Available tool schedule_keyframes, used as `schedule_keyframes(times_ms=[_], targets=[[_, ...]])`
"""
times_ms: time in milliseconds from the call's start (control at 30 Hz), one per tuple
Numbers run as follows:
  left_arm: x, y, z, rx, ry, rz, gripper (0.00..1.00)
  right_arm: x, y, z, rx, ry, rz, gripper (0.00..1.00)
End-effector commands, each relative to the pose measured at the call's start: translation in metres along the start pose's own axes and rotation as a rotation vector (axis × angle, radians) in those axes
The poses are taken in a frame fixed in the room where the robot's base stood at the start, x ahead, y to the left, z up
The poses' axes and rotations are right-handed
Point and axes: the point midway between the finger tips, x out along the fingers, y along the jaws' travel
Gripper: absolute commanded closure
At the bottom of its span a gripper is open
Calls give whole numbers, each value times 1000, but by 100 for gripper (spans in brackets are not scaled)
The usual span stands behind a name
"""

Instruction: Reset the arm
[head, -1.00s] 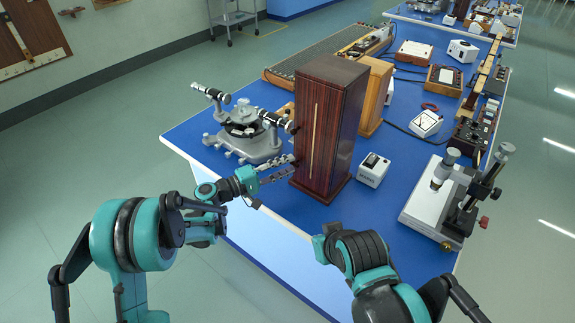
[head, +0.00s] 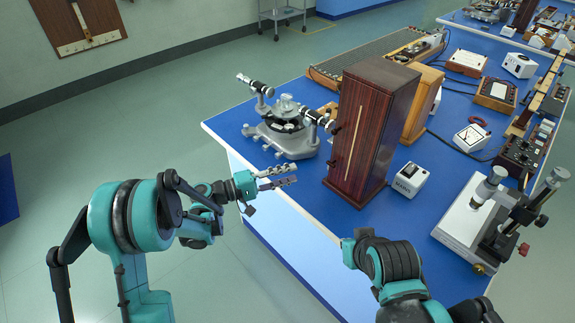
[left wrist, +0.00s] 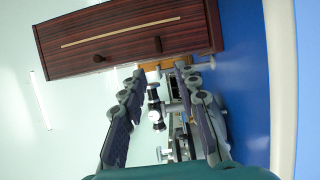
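My left gripper (head: 281,177) is open and empty, held near the bench's front left corner. In the left wrist view its two fingers (left wrist: 161,100) stand apart with nothing gripped between them. A tall dark striped wooden cabinet (head: 370,130) stands upright on the blue bench, to the right of the left gripper with a gap between them. The cabinet (left wrist: 130,38) also crosses the top of the left wrist view, with dark knobs on its face. My right arm shows at the lower right, but its gripper is not visible.
A grey spectrometer (head: 285,128) stands on the bench (head: 322,198) beyond the left gripper. A small white box (head: 409,180) and a microscope-like stand (head: 490,222) are to the right. A lighter wooden box (head: 420,105) stands behind the cabinet.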

Motion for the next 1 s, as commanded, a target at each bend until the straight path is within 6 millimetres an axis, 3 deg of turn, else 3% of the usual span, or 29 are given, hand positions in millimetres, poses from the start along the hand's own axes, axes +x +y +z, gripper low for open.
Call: schedule_keyframes(times_ms=[267, 467, 767, 1000], targets=[[-1, 3, 2, 7, 6, -26, 69, 0, 0, 0, 0, 0, 0, 100], [-14, 16, 19, 72, 57, -237, 69, 0, 0, 0, 0, 0, 0, 100], [-87, 22, 70, 253, 162, -685, 69, 0, 0, 0, 0, 0, 0, 100], [-174, 15, 120, 434, 231, -1030, 69, 0, 0, 0, 0, 0, 0, 100]])
